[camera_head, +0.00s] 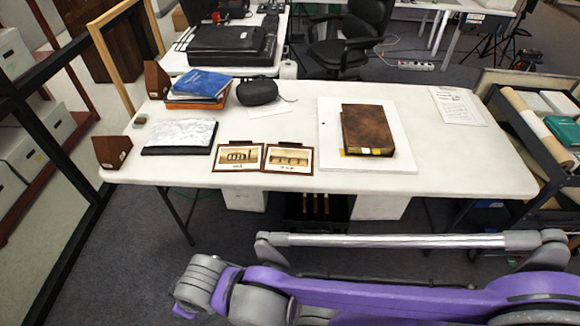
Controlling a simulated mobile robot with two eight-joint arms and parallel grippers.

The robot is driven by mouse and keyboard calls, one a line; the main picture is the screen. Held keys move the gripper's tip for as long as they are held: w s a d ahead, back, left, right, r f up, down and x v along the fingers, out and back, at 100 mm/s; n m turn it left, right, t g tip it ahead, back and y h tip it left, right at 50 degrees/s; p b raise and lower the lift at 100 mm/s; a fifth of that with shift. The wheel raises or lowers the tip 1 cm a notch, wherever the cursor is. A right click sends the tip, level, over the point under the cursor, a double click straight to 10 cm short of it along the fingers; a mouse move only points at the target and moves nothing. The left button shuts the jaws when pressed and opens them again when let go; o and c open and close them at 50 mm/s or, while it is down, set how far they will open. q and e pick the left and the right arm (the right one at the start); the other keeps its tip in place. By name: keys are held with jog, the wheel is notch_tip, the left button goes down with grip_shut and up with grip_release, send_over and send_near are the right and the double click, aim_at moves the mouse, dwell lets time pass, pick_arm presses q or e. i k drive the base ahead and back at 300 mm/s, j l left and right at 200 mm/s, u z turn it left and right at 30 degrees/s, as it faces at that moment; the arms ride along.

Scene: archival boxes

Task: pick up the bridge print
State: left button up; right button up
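Two small brown-framed sepia prints lie side by side at the table's front edge, left of centre. The right print (289,158) shows a long low structure with spans that looks like a bridge. The left print (238,156) shows a row of arches. Both have handwriting below the picture, too small to read, and a dark tab at the top edge. A purple and grey link of my own arm crosses the lower right, in front of the table. Neither gripper shows in the view.
The white table (450,165) also holds a brown book (367,128) on a white board (328,112), a silver-grey packet (182,134), blue folders (202,84), a dark pouch (257,91) and brown wedges. Shelving stands at left, a loaded cart (540,125) at right.

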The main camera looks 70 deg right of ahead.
aim_at(288, 158)
jog(key=z, duration=2.3)
jog(key=i+l+u, duration=0.55)
jog(key=i+l, duration=0.35)
jog(key=i+l+u, duration=0.3)
jog(key=l, duration=0.35)
